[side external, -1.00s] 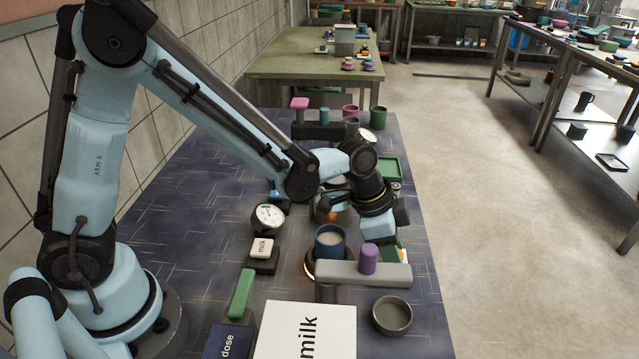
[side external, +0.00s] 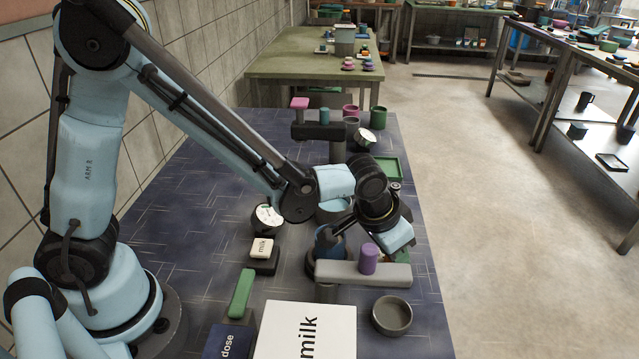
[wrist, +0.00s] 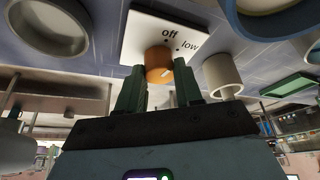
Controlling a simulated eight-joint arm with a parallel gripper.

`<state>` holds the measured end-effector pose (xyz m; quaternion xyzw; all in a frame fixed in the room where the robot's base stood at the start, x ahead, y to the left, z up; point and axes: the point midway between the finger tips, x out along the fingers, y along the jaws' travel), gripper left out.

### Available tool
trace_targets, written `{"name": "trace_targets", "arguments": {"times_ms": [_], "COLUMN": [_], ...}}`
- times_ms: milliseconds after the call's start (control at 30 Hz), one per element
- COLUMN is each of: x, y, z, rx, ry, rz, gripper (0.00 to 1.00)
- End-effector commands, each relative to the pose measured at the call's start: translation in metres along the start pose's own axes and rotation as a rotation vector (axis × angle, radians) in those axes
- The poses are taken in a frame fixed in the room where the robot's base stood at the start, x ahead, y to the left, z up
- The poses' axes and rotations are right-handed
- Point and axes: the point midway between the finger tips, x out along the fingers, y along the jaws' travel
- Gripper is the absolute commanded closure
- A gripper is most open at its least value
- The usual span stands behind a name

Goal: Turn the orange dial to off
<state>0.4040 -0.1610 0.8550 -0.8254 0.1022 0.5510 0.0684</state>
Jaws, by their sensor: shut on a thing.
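The orange dial (wrist: 158,62) sits on a white panel (wrist: 140,38) marked "off" and "low" in the wrist view. A small pale mark shows on its edge, on the side toward my gripper. My gripper (wrist: 158,82) has its two dark green fingers on either side of the dial and is shut on it. In the side external view my arm's end is low, behind the grey bar at the right of the table. The dial and fingertips are hidden there.
A blue pot (side external: 328,243) stands close left of my wrist, partly covered by it. A grey bar with a purple cylinder (side external: 369,258) is in front. A milk carton (side external: 305,335) and grey bowl (side external: 392,315) stand nearer. The left tabletop has free room.

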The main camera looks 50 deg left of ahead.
Motion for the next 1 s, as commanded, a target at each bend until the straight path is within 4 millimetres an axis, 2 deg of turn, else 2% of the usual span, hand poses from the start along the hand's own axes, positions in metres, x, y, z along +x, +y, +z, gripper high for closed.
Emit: {"name": "trace_targets", "arguments": {"times_ms": [333, 767, 800, 933, 1000], "x": [-0.0001, 0.0000, 0.0000, 0.0000, 0.0001], "y": [0.0009, 0.0009, 0.0009, 0.0009, 0.0008], "z": [-0.0001, 0.0000, 0.0000, 0.0000, 0.0000], "rx": [-0.103, -0.113, -0.113, -0.113, -0.113], "ry": [-0.001, -0.002, -0.002, -0.002, -0.001], "rz": [-0.042, -0.047, -0.046, -0.046, -0.046], "gripper": [0.95, 0.95, 0.63, 0.44, 0.40]}}
